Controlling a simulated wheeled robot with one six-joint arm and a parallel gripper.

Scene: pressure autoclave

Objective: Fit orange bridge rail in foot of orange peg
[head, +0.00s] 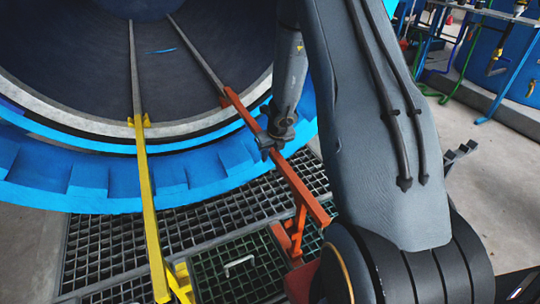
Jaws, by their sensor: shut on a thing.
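The orange bridge rail (298,186) is a long straight bar. It slants from the autoclave mouth at upper left down to the lower right. My gripper (268,150) is shut on the rail around its middle. The rail's far end lies by a small orange piece (225,99), which looks like the orange peg, at the front end of the right inner track. I cannot tell at this size whether the rail end sits in the peg's foot or only beside it. An orange stand (298,232) shows under the near end; contact there is unclear.
A yellow rail (149,210) runs to a yellow peg (141,121) at the left inner track. The blue autoclave rim (90,185) curves around the mouth. Dark floor grating (110,245) lies below. My arm covers much of the right side.

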